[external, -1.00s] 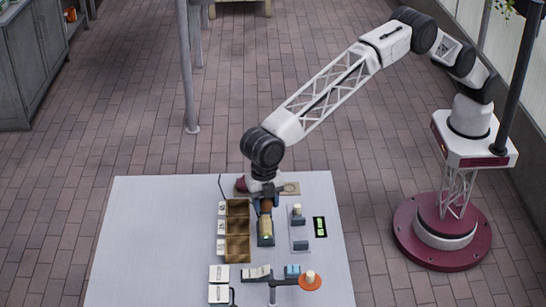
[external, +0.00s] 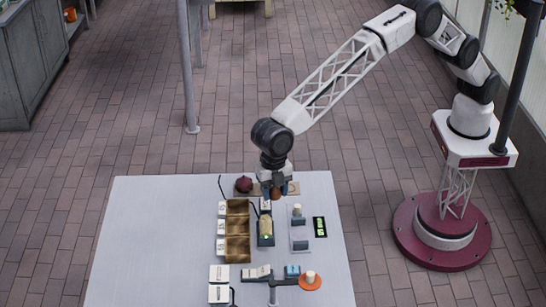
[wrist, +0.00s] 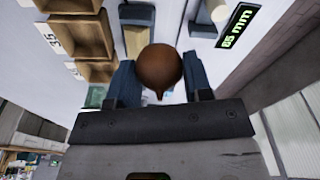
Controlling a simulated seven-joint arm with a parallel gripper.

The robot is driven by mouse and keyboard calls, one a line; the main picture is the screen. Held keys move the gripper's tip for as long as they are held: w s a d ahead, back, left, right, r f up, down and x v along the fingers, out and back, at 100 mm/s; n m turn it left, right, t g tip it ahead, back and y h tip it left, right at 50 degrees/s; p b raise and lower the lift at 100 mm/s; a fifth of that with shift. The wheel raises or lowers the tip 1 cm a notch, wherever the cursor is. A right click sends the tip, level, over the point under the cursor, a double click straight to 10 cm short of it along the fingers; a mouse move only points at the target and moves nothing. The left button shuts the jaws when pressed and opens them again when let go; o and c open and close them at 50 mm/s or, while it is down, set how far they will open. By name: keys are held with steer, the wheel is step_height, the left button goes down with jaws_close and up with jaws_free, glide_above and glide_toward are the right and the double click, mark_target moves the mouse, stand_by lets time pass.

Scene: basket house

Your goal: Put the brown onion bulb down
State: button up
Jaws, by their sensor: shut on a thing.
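The brown onion bulb (external: 276,194) is held between the fingers of my gripper (external: 275,188), over the far part of the white table. In the wrist view the bulb (wrist: 160,69) is round, with its pointed tip toward the gripper body, and the blue fingers of my gripper (wrist: 157,82) are on both sides of it. I cannot tell whether the bulb touches anything below.
A dark red onion (external: 243,184) sits to the left at the board. A green display (external: 320,227) is at right. The table's left side (external: 150,235) is clear.

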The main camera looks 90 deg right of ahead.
steer(key=shift+m, duration=0.4)
steer(key=s+d+f, duration=0.1)
steer(key=s+d, duration=0.5)
steer(key=d, duration=0.1)
steer(key=s+d+f, duration=0.2)
steer(key=s+d, duration=0.5)
steer(key=d, duration=0.1)
steer(key=s+d+f, duration=0.1)
steer(key=s+d, duration=0.5)
steer(key=d, duration=0.2)
steer(key=shift+s+d+f, duration=0.1)
steer(key=shift+s+f, duration=0.15)
steer(key=shift+s, duration=0.1)
glide_above(290, 189)
steer(key=shift+d+f, duration=0.2)
steer(key=shift+f, duration=0.5)
steer(key=shift+f, duration=1.8)
steer(key=shift+f, duration=0.1)
steer(key=o, duration=0.9)
